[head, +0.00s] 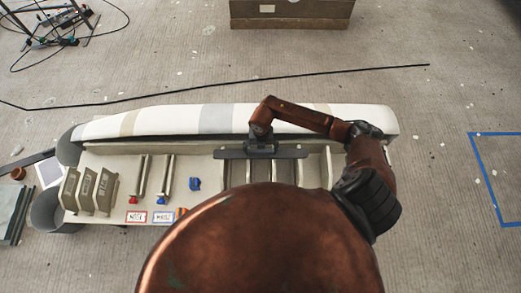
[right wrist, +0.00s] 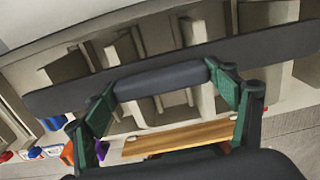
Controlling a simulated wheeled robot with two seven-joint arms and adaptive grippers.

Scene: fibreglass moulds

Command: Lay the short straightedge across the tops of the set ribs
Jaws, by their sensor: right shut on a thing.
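The short straightedge is a dark grey flat bar (head: 229,153) with a rounded grip (right wrist: 160,78) along its middle. My right gripper (head: 261,146) is shut on that grip, its green fingers (right wrist: 168,95) at either end of it in the right wrist view. The bar lies crosswise over several upright pale ribs (head: 237,174) in the right half of the pale tray. The ribs also show beneath the bar in the right wrist view (right wrist: 128,48). I cannot tell whether the bar touches their tops. My own body hides the near part of the ribs. My left gripper is out of view.
A long padded, striped roll (head: 215,119) lies along the tray's back. Left in the tray are grey-green blocks (head: 87,190), slim bars with red and blue ends (head: 138,177), a blue piece (head: 195,184) and label cards (head: 136,217). A wooden strip (right wrist: 185,137) lies near the front.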

